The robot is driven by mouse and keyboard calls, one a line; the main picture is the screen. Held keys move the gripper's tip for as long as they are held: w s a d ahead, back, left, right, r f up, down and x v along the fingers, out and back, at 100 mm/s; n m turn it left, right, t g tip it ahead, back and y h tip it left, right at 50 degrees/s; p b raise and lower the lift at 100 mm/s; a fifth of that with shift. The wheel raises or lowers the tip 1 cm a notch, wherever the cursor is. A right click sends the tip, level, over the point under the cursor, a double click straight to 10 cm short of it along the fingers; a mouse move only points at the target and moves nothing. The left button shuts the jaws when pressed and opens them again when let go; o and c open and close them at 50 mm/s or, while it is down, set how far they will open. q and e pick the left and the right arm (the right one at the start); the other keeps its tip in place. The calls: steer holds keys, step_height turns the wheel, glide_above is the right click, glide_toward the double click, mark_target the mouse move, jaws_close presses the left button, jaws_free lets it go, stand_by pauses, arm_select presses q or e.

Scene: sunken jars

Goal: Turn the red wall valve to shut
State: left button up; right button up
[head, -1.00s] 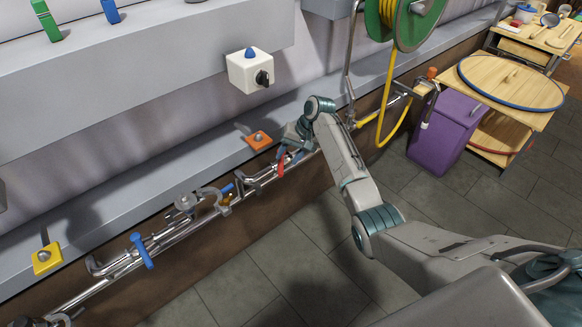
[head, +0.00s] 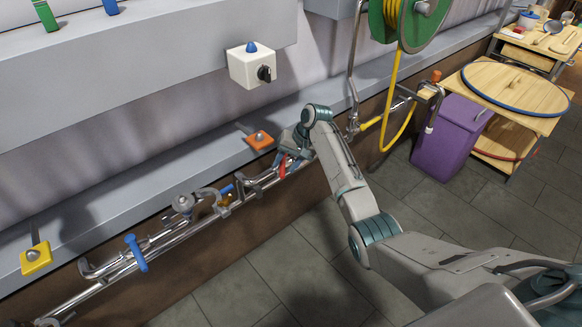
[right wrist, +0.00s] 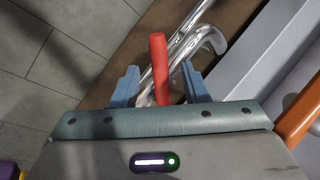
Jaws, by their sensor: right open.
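The red valve handle (head: 283,166) is on the silver pipework along the wall, at the middle of the head view. It is a red bar, partly hidden there by my right gripper (head: 290,152). In the right wrist view the red handle (right wrist: 159,58) runs lengthwise between the two blue fingers of my right gripper (right wrist: 160,75). The fingers are open, with a gap showing on each side of the bar. My left gripper is in neither view.
A blue-handled valve (head: 136,252) and a round grey fitting (head: 182,203) are further left on the pipes. An orange plate (head: 260,141) lies on the ledge just above my gripper. A yellow hose (head: 391,100) hangs to the right. A purple bin (head: 450,138) stands beyond it.

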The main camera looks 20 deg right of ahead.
steer(key=shift+b+x, duration=0.4)
steer(key=shift+x, duration=1)
steer(key=shift+c, duration=0.4)
